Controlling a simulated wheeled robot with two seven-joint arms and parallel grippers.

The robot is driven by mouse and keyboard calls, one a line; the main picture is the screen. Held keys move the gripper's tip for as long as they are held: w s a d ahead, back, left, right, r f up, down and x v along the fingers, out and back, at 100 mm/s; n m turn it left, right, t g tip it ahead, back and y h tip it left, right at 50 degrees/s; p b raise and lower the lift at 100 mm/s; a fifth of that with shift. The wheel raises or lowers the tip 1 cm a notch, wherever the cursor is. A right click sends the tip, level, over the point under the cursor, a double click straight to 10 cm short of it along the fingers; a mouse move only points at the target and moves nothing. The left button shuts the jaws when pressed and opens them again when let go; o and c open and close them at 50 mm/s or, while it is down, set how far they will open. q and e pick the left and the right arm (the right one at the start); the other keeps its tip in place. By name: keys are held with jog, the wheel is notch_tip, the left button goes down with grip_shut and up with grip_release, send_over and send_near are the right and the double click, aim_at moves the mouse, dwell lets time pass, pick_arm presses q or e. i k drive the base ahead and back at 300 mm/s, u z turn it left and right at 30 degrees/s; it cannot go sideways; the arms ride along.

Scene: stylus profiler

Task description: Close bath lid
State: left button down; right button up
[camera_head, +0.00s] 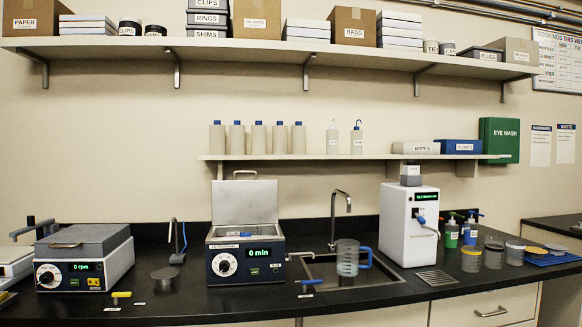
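The bath (246,262) is a dark-fronted box on the black counter, near the middle of the picture. Its front has a white dial and a green display reading "0 min". The bath's grey metal lid (245,202) stands open and upright at the back of the box, with a handle (244,173) along its top edge. The inside of the bath is mostly hidden by its front wall. Neither of my grippers is in view, and nothing touches the lid.
A "0 rpm" unit (84,258) with its cover down stands left of the bath. Right of the bath are a sink with a tap (341,215), a clear jug (347,258) and a white dispenser (408,225). A bottle shelf (345,157) hangs behind, near the raised lid's top.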

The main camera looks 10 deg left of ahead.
aim_at(234, 202)
jog(key=z, duration=0.45)
jog(key=i, duration=0.85)
jog(key=z, duration=0.1)
